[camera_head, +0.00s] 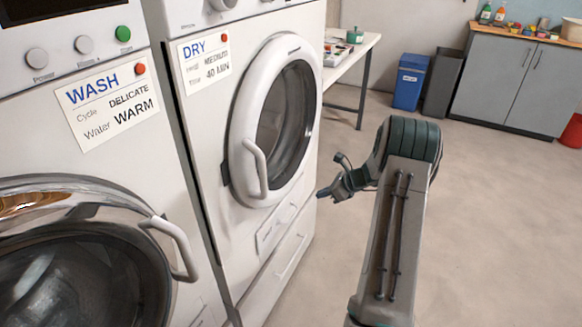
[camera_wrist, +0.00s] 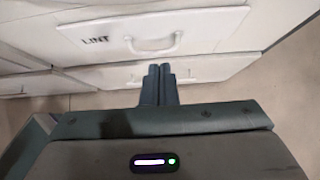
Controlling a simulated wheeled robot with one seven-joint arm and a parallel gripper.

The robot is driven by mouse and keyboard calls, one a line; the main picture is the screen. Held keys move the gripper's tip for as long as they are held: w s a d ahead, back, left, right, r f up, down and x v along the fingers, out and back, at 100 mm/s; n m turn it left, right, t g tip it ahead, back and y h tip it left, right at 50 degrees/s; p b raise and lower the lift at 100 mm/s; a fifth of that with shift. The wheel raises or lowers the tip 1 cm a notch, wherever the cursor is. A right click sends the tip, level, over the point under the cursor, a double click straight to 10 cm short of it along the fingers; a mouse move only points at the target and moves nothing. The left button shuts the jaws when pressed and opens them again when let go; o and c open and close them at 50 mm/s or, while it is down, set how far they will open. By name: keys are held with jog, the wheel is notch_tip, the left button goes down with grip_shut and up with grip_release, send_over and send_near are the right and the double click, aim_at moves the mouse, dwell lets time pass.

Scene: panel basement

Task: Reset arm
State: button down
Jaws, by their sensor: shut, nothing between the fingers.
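My gripper (camera_head: 325,193) is at the end of my raised arm in the head view, to the right of the dryer (camera_head: 208,130) and in front of its lower right side. In the wrist view my gripper (camera_wrist: 160,70) has its two fingers together with nothing between them. Beyond the fingers, the wrist view shows a white drawer front marked LINT (camera_wrist: 95,42) with a white handle (camera_wrist: 152,45). I cannot tell from these views how close the fingertips are to it.
The washer (camera_head: 90,200) stands at the left, its round door seemingly closed. A white table (camera_head: 350,50), a blue bin (camera_head: 410,80), a grey bin (camera_head: 443,85) and a grey cabinet (camera_head: 510,80) stand behind. Open floor (camera_head: 500,230) lies right of my arm.

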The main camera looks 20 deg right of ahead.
jog(key=s+a+r+n+g+h+p, duration=0.1)
jog(key=s+a+r+n+p, duration=0.1)
jog(key=s+a+r+n, duration=0.35)
jog(key=s+a+r+n+g+p, duration=0.25)
jog(key=a+r, duration=0.35)
jog(key=r, duration=0.4)
jog(key=s+a+r+n+g+h+p, duration=0.1)
jog(key=s+a+r+n+p, duration=0.3)
jog(key=r, duration=0.3)
jog(key=s+a+r+n+h+p, duration=0.2)
jog(key=s+r+n, duration=0.4)
jog(key=s, duration=0.4)
jog(key=s+a+r+n+h+p, duration=0.2)
jog(key=s+a+r+n+p, duration=0.2)
jog(key=s+r+n, duration=0.3)
jog(key=shift+s+a+n, duration=0.55)
jog(key=shift+s+n, duration=0.65)
jog(key=shift+s, duration=0.95)
